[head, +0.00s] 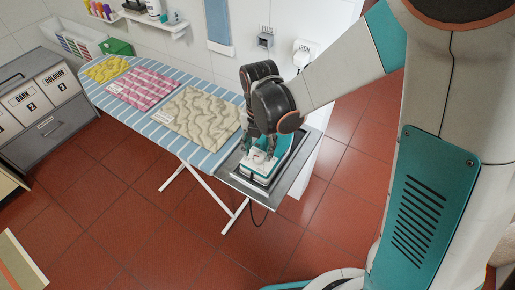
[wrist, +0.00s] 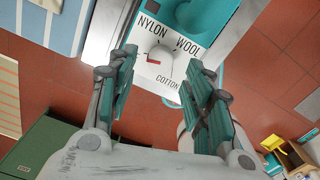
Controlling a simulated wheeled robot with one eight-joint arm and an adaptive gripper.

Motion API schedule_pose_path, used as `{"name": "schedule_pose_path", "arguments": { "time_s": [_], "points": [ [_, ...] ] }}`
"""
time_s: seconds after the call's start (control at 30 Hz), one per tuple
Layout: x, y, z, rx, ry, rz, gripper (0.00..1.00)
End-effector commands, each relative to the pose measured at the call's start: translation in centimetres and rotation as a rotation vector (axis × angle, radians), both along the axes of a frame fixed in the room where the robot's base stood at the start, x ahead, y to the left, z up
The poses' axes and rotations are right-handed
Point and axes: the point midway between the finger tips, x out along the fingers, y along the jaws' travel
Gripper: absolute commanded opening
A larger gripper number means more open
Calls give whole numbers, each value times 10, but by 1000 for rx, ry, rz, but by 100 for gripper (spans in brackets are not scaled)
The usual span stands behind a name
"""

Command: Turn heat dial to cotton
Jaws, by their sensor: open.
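The iron (head: 258,171), teal and white, sits on the metal rest at the near end of the ironing board. In the wrist view its white panel shows a round white heat dial (wrist: 160,58) with the labels NYLON, WOOL and COTTON around it. A small red mark on the dial faces left, below NYLON; COTTON is at the lower right. My gripper (wrist: 163,65) is open, with one finger on each side of the dial in the picture. I cannot tell whether either finger touches it. In the head view my gripper (head: 257,146) is right over the iron and hides part of it.
The striped ironing board (head: 204,158) holds folded yellow, pink checked and beige patterned cloths (head: 201,116). A grey laundry sorter (head: 62,128) stands at the left. Wall sockets (head: 265,40) are behind the iron. A cord hangs below the metal rest (head: 283,190). The red tiled floor in front is clear.

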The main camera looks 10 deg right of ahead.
Motion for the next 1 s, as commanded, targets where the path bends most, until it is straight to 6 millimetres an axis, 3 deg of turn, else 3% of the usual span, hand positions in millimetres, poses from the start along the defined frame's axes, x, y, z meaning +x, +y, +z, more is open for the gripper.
{"name": "schedule_pose_path", "arguments": {
  "time_s": [0.03, 0.2, 0.6, 0.63, 0.8, 1.0],
  "points": [
    [0, 0, -11, 0, 0, -1, 46],
    [1, 0, -29, 0, 0, -1, 46],
    [0, -1, -35, 0, 0, -2, 46],
    [0, -1, -35, 0, 0, -2, 44],
    [0, -1, -35, 0, 0, -2, 6],
    [0, -1, -35, 0, 0, -3, 2]
  ]
}}
